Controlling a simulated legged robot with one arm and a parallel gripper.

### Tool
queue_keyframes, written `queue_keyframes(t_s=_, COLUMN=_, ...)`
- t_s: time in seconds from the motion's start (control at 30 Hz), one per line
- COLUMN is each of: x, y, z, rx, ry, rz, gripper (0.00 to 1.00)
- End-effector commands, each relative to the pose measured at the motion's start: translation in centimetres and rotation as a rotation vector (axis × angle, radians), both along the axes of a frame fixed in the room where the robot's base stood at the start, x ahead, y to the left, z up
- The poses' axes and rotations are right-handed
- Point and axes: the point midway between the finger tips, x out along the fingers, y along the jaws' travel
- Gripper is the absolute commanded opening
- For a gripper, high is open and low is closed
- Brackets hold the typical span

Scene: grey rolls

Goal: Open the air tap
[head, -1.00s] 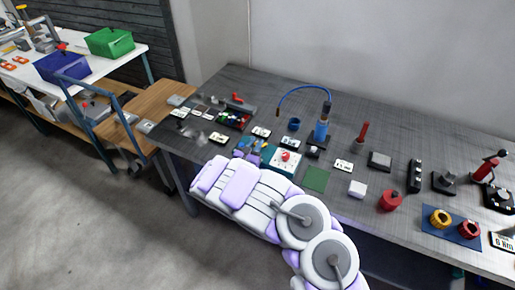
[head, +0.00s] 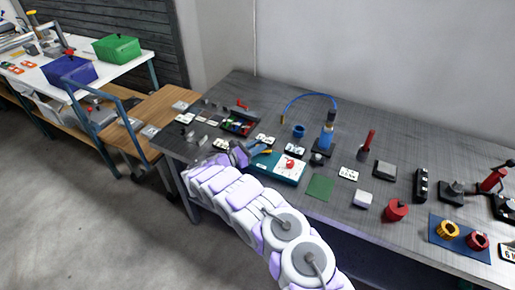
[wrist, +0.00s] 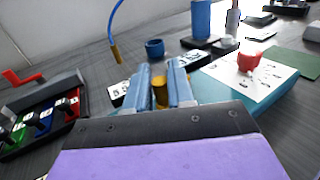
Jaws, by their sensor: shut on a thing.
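My gripper (wrist: 163,88) has its two blue-grey fingers around a small yellow piece (wrist: 160,91), shut on it. In the head view my gripper (head: 240,154) is beside a teal box (head: 292,179), at its left end. A yellow bar (head: 260,150) shows just past the fingers; it may be the air tap's handle, but the tap body is mostly hidden. The teal box has a white top plate with a red knob (head: 290,163). In the wrist view the box (wrist: 222,96) and red knob (wrist: 249,60) are right of the fingers.
A tray of coloured parts (wrist: 43,119) lies left of my gripper, by a grey block with a red lever (wrist: 22,77). A blue hose (wrist: 113,25) hangs beyond, near a blue cup (wrist: 154,48). A green mat (head: 319,187) lies right of the teal box.

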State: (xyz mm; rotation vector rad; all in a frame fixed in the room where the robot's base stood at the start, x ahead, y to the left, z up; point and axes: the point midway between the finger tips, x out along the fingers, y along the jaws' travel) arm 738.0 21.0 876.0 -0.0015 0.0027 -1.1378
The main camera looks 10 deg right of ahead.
Motion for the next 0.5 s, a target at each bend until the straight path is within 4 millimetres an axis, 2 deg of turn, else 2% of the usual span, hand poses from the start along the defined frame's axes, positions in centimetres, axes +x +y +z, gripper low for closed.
queue_keyframes(t_s=0.5, x=0.49, y=0.11, z=0.17, rx=-0.001, ry=-0.005, rz=-0.084, gripper=0.00)
